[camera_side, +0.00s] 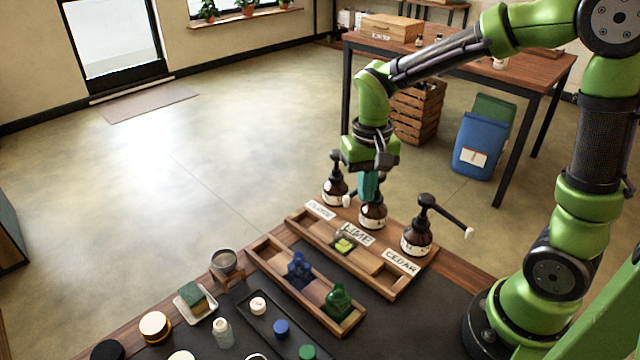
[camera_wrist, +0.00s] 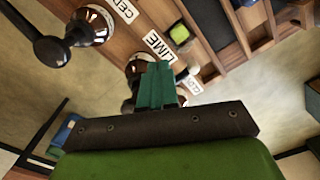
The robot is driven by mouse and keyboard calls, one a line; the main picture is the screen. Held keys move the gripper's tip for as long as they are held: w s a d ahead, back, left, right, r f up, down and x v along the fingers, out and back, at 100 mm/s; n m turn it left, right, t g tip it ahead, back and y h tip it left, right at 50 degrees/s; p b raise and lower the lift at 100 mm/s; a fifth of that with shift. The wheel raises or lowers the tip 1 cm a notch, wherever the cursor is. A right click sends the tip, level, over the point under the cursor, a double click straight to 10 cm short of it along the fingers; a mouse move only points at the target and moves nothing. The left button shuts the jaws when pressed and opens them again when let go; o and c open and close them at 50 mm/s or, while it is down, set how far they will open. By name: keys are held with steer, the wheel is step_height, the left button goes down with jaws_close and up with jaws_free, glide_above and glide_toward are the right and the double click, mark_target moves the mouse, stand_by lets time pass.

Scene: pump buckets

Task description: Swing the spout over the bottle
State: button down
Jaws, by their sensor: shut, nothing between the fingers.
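Three brown pump bottles stand behind a wooden rack: lime pump (camera_side: 373,217) in the middle, cedar pump (camera_side: 416,240) at right, a third (camera_side: 335,192) at left. My gripper (camera_side: 369,190) is shut and empty, its teal fingers at the lime pump's top, hiding its head; contact cannot be told. A pale spout tip (camera_side: 346,201) shows left of the fingers, apparently the lime pump's. A small yellow-green bottle (camera_side: 344,243) sits in the rack's middle, by the LIME label. In the wrist view the closed fingers (camera_wrist: 157,85) cover much of the lime pump; the yellow-green bottle (camera_wrist: 180,35) is above.
The cedar spout (camera_side: 469,233) points right. A wooden tray (camera_side: 262,246) in front holds a blue bottle (camera_side: 299,270) and a green bottle (camera_side: 338,300). A dark tray with caps (camera_side: 258,306), a sponge dish (camera_side: 194,300) and a clear bottle (camera_side: 222,331) lie at left front.

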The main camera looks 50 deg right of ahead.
steer(key=shift+s, duration=0.15)
step_height(320, 180, up, 7)
steer(key=shift+s+d, duration=0.2)
steer(key=shift+s, duration=0.25)
stand_by(0.7)
